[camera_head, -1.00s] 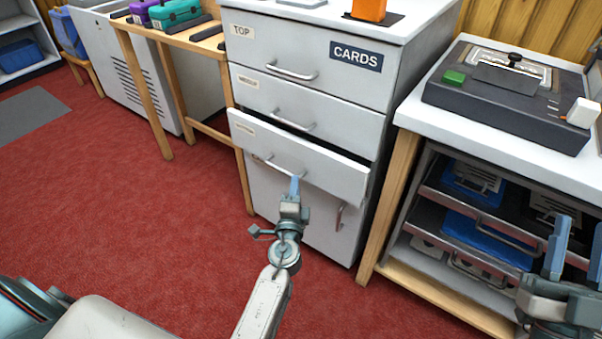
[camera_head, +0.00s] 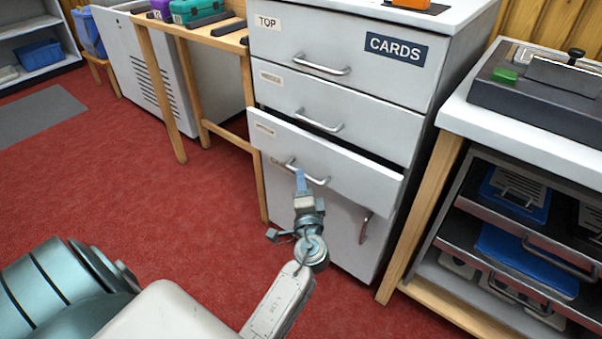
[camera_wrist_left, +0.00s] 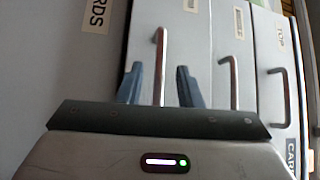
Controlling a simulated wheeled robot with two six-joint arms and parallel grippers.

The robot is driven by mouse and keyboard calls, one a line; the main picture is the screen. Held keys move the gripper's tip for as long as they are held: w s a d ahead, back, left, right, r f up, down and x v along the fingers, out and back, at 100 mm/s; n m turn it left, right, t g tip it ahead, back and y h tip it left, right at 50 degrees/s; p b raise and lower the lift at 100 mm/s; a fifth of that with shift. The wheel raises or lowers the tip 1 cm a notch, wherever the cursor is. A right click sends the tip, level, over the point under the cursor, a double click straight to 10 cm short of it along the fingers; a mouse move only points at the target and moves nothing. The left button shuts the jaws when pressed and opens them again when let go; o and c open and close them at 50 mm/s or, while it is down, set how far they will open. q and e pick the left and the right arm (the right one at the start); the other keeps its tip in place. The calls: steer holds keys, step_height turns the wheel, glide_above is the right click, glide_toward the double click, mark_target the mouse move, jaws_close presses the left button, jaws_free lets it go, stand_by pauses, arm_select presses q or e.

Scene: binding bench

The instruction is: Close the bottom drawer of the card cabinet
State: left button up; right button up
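The card cabinet (camera_head: 345,125) is light grey, with a CARDS label. Its bottom drawer (camera_head: 355,175) stands out partly open, with a dark gap along its top edge. The bar handle (camera_head: 318,180) of this drawer is metal and also shows in the left wrist view (camera_wrist_left: 160,60). My left gripper (camera_head: 300,182) is at this handle. In the left wrist view its fingers (camera_wrist_left: 159,88) are apart, one on each side of the bar, with gaps visible between. Whether anything touches is unclear. My right gripper is out of view.
The top drawer (camera_head: 340,65) and middle drawer (camera_head: 345,115) look shut. Below is a door with a vertical handle (camera_head: 365,228). A wooden-legged bench (camera_head: 400,250) with trays stands close on the right, a wooden table (camera_head: 165,95) on the left. Red carpet in front is clear.

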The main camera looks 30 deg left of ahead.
arm_select(q)
steer(key=shift+x, duration=1.75)
jaws_close()
steer(key=shift+w, duration=0.1)
